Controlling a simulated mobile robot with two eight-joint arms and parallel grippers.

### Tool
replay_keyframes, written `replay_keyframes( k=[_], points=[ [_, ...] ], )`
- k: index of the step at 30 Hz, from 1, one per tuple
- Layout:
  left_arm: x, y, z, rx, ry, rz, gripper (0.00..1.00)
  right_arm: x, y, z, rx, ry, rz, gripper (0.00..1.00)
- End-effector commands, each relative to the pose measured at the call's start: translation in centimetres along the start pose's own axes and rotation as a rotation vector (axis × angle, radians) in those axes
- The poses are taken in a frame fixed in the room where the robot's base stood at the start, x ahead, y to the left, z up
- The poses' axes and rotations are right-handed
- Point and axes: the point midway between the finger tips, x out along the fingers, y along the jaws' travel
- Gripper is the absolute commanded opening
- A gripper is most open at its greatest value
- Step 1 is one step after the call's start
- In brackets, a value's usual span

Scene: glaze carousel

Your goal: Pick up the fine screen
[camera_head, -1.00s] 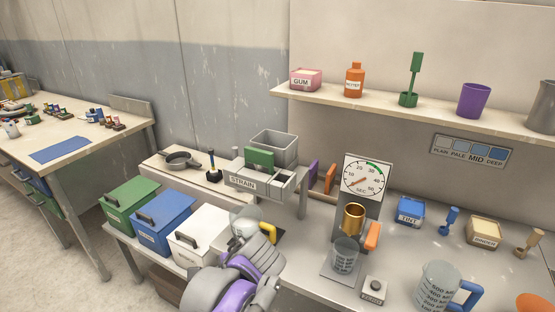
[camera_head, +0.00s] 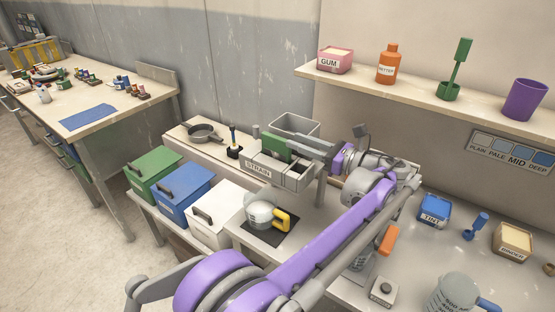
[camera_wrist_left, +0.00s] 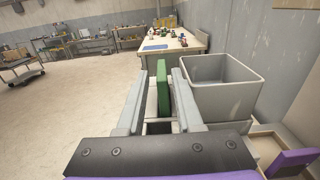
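A green upright panel (camera_head: 276,147) stands in the grey STRAIN stand (camera_head: 258,169); no fine or coarse marking can be read on it. My left gripper (camera_head: 299,147) reaches over the stand from the right. In the left wrist view its two fingers are open, one on each side of the green panel (camera_wrist_left: 163,88), with a gap visible on both sides. A purple panel (camera_wrist_left: 291,162) shows at the lower right of that view. My right gripper is not in view.
A grey open bin (camera_wrist_left: 222,86) stands right beside the gripper's right finger. Green (camera_head: 153,174), blue (camera_head: 184,194) and white (camera_head: 214,216) lidded boxes stand in front. A clear jug with a yellow handle (camera_head: 283,220) sits below the stand.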

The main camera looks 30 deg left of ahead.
Motion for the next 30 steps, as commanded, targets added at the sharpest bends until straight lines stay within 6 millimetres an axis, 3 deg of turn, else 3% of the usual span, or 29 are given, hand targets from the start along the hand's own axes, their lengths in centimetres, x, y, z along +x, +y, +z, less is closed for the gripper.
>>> replay_keyframes(
  k=[3,11,21,30],
  points=[
    [0.0,0.0,-2.0,0.0,0.0,0.0,0.35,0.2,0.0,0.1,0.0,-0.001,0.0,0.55],
    [2.2,0.0,-1.7,-0.001,0.001,0.002,0.35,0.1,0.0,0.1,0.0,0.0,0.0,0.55],
    [7.2,0.0,-1.8,-0.002,0.001,0.001,0.35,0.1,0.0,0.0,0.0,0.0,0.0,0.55],
    [7.5,0.0,-1.8,-0.002,0.002,-0.001,0.35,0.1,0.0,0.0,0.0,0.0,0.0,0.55]
  ],
)
